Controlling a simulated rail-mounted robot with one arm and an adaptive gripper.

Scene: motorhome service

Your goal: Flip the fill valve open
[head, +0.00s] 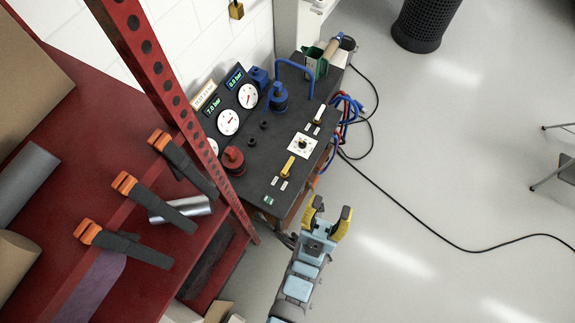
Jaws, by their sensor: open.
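A dark panel (253,190) carries gauges, knobs and a small yellow lever (288,166) near its front edge. The lever looks like the fill valve's handle, but the labels beside it are too small to read. A white dial plate (300,146) with a dark centre sits just above it. My gripper (329,213) has yellow fingertips spread apart, with nothing between them. In the picture it is below and right of the lever, off the panel's front edge and apart from it.
On the panel stand a red knob (233,160), a blue valve (278,98) and round gauges (228,122). A red perforated post (160,80) rises at left beside a red bench (60,140) with orange-and-black clamps (135,192). Hoses and a black cable run right across open floor.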

